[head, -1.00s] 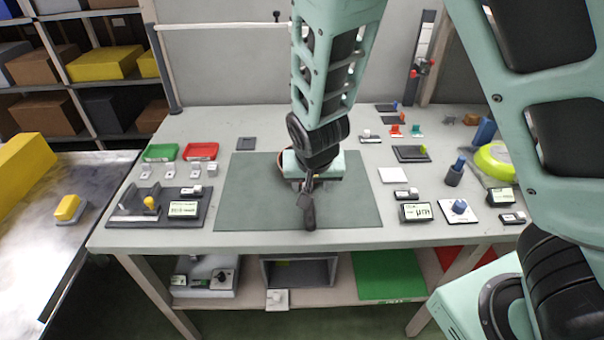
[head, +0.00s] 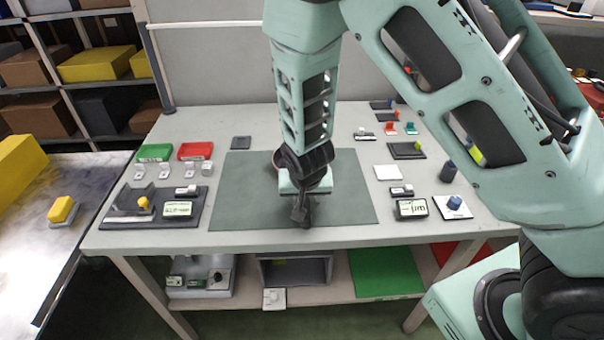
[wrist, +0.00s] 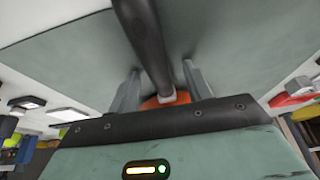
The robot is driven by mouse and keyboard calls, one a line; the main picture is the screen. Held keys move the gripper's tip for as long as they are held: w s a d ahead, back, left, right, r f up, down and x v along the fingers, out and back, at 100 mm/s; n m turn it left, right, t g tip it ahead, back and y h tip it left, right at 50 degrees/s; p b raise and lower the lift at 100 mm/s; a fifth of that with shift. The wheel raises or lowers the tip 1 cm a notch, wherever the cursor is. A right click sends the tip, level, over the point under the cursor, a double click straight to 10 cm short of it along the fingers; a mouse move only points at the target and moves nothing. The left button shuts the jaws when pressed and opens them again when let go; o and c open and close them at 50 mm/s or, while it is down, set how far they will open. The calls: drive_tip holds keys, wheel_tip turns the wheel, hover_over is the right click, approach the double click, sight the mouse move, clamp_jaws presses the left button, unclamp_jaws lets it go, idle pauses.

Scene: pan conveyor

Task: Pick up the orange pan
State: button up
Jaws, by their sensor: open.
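The orange pan is mostly hidden behind my gripper and wrist. In the wrist view a patch of its orange body (wrist: 155,103) shows at the base of the fingers, and its dark handle (wrist: 147,40) runs away between them. My gripper (wrist: 161,82) is open, with one finger on each side of the handle. It also shows in the head view (head: 302,196), pointing down over the mat. Contact with the handle cannot be told.
Green (head: 153,153) and red (head: 194,151) trays stand at the back left of the table. A dark fixture with a yellow knob (head: 143,203) is at the front left. Small devices and a white block with a blue knob (head: 454,203) stand at the right. The mat around my gripper is clear.

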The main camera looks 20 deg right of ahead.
drive_tip(key=shift+f, duration=0.15)
clamp_jaws()
